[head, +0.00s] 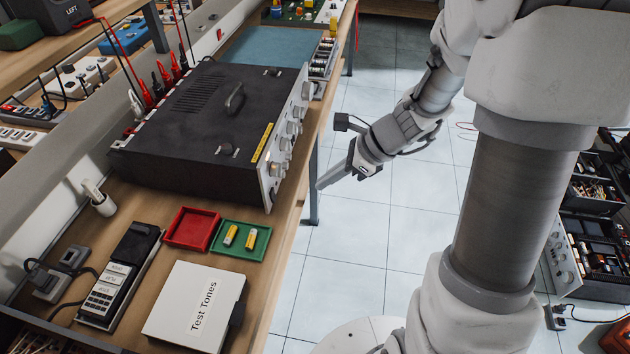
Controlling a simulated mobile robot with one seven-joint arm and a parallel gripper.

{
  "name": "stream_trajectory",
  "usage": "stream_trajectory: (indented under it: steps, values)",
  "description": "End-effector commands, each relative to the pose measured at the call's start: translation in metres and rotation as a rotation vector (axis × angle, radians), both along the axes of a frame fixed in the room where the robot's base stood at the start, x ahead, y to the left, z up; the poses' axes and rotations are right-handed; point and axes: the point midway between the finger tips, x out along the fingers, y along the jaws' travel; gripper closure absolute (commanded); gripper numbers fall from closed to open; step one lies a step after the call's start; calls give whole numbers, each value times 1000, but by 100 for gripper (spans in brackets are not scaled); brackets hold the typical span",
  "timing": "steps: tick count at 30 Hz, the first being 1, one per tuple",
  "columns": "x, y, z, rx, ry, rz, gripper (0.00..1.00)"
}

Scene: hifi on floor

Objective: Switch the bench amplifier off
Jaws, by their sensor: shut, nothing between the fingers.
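The bench amplifier (205,120) is a wide black box with a handle on top. It sits on the wooden bench. Its silver front panel (287,135) carries several round knobs and faces right, towards the aisle; I see it at a steep angle, so a power switch cannot be made out. My gripper (322,184) is shut and empty. In the picture it is just right of the lower part of the front panel, over the floor beyond the bench edge, and looks apart from the panel.
Red and black leads plug in behind the amplifier. Tiled floor (395,215) is clear right of the bench.

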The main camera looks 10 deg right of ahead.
Motion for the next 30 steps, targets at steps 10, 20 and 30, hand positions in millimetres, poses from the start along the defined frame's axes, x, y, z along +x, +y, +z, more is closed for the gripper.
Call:
stream_trajectory:
  steps: [10, 20, 30]
  values:
    - [15, 44, -63, 0, 3, 3, 100]
    - [29, 80, -68, -1, -1, 2, 100]
    - [30, 84, -68, 0, 0, 0, 100]
